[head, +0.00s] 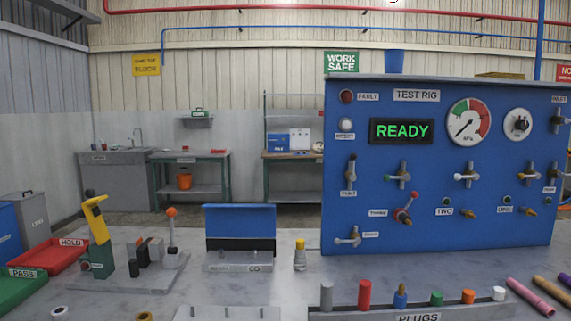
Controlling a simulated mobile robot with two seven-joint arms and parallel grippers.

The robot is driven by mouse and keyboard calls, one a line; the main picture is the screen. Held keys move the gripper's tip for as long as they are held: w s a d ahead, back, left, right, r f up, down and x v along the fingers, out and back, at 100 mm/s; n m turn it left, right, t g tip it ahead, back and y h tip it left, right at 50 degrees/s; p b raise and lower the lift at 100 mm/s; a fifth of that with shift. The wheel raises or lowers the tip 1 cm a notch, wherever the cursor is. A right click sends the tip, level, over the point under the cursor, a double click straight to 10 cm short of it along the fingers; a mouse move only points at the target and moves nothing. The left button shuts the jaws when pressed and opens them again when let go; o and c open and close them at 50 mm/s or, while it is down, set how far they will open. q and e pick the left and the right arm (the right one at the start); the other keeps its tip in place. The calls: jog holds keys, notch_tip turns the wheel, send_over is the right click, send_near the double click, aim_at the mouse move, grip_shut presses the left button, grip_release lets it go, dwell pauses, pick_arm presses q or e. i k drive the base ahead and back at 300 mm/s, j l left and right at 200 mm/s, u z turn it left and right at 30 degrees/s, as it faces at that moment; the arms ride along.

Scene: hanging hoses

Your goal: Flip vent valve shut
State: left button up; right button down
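A blue test rig panel (440,225) stands at the right of the bench, with a green READY display (402,131). It carries several lever valves. One valve (348,238) at the lower left has a silver cross-shaped handle and a small label beside it. More valves (351,172) (403,172) (466,176) form a row higher up. Most small labels are too blurred to read, so I cannot tell which valve is the vent valve. Neither of my grippers is in view.
A rack of coloured plugs (420,316) stands in front of the rig. A blue open-lidded box (240,225), a yellow-capped bottle (300,256) and a yellow-handled tool (97,220) stand farther left. Red (60,250) and green (22,290) trays lie at far left.

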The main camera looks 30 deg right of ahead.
aim_at(353, 156)
jog(key=k+j+z, duration=0.1)
jog(key=z, duration=1.95)
